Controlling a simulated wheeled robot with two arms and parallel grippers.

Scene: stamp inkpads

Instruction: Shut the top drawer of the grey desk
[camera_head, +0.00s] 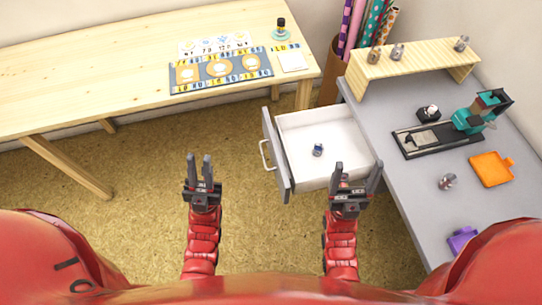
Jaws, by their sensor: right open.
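The top drawer (327,129) of the grey desk (408,178) is pulled far out to the left. Its grey front panel (276,158) carries a white handle (264,155). A small blue-and-white object (318,150) lies inside the drawer. My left gripper (200,156) is left of the drawer front, apart from the handle, with a narrow empty gap between its fingers. My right gripper (356,170) is open and overlaps the drawer's near right corner in the picture. I cannot tell whether it touches the drawer.
The desk bears a wooden riser (415,62) with metal stamps, a teal press (482,110), an orange pad (492,169) and a purple pad (462,239). A wooden table (100,70) stands at the back left. The floor (150,160) left of the drawer is clear.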

